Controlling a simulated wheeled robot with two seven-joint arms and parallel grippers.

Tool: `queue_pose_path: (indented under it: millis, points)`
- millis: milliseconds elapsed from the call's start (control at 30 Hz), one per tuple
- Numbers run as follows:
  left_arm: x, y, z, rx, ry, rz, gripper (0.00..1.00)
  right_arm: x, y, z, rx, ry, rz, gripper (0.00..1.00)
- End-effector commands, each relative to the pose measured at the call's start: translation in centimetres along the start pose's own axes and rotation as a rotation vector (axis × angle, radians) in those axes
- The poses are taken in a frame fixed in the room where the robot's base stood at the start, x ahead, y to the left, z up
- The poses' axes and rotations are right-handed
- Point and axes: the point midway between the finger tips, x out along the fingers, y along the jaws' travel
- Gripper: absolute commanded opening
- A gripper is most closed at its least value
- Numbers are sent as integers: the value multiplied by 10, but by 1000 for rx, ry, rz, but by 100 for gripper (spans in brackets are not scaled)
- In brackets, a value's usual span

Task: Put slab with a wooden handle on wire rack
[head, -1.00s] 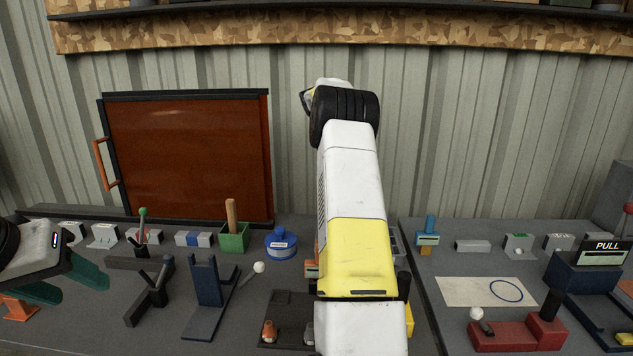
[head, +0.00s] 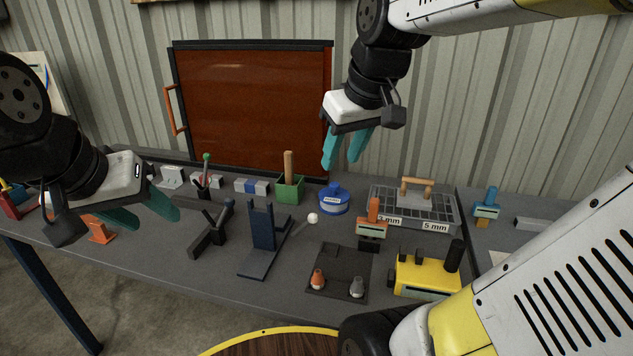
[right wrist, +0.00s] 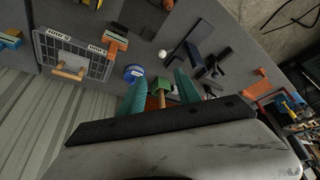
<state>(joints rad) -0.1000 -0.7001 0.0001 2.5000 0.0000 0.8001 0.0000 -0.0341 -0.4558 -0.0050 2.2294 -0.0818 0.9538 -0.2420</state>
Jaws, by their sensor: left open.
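A light wooden bar handle (head: 416,188) stands over a flat grey piece with a grid-like top (head: 385,199) at the back of the bench. The grey piece has "3 mm" and "5 mm" labels on its front. It also shows in the right wrist view (right wrist: 96,66), with the handle (right wrist: 68,72) near one long side. I cannot tell slab from rack there. My right gripper (head: 342,162) is open and empty, above and left of the handle. It also shows open in the right wrist view (right wrist: 159,92). My left gripper (head: 148,211) is open and empty at the left.
A green box (head: 289,190) with a wooden stick, a blue round container (head: 334,201) and an orange-handled block (head: 372,228) stand left of the grey piece. A yellow block (head: 428,278) and a dark blue stand (head: 262,240) are nearer. A brown panel (head: 250,105) is behind.

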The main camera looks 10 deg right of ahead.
Motion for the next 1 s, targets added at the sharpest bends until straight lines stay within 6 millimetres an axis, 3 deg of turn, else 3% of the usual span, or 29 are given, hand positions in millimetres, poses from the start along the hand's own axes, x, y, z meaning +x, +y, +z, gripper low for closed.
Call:
queue_pose_path:
  millis: [100, 300, 1000]
  points:
    - [0, 0, 0, 0, 0, 0, 50, 2, -30, 31, 110, 78, -36, 40]
    - [0, 0, 0, 0, 0, 0, 50, 9, -52, 55, 218, 138, -74, 40]
    - [0, 0, 0, 0, 0, 0, 50, 10, -54, 58, 231, 141, -78, 40]
